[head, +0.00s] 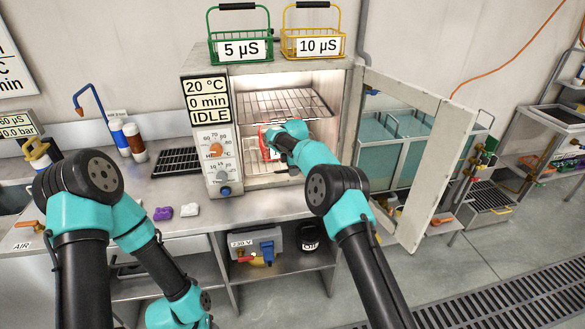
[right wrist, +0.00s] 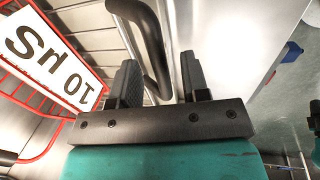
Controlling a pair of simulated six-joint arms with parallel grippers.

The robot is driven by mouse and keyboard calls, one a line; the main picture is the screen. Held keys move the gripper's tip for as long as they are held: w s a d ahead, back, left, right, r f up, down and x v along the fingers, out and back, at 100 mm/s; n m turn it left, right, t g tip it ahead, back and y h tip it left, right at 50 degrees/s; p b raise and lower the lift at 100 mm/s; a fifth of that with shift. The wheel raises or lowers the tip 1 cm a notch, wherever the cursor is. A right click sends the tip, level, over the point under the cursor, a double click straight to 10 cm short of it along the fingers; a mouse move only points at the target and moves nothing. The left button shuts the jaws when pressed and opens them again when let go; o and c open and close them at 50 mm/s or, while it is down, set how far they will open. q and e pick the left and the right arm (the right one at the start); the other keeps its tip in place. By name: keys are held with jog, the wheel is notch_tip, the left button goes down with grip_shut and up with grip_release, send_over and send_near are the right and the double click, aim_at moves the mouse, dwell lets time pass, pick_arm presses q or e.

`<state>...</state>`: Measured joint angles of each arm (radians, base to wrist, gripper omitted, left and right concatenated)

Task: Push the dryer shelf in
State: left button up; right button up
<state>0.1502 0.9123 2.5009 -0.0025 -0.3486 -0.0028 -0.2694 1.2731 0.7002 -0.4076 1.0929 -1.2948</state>
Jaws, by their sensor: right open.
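The dryer (head: 217,164) stands on the bench with its door (head: 431,160) swung open to the right. Inside it, a wire shelf (head: 284,104) lies across the upper part, bare; I cannot tell how far it is drawn out. Below it, a red basket (head: 264,143) is partly hidden by my right arm. My right gripper (right wrist: 158,82) is in the dryer opening by this basket, open, its fingers on either side of the basket's black handle (right wrist: 150,40); contact is unclear. The basket's label (right wrist: 50,57) reads 10 µS. My left gripper is out of view below.
A green basket (head: 240,48) marked 5 µS and a yellow basket (head: 313,43) marked 10 µS stand on the dryer's top. A black rack (head: 177,161) and purple (head: 163,213) and white (head: 190,210) pieces lie on the bench left of the dryer.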

jog(key=s+r, duration=0.3)
jog(key=r, duration=1.4)
jog(key=shift+s+d, duration=0.2)
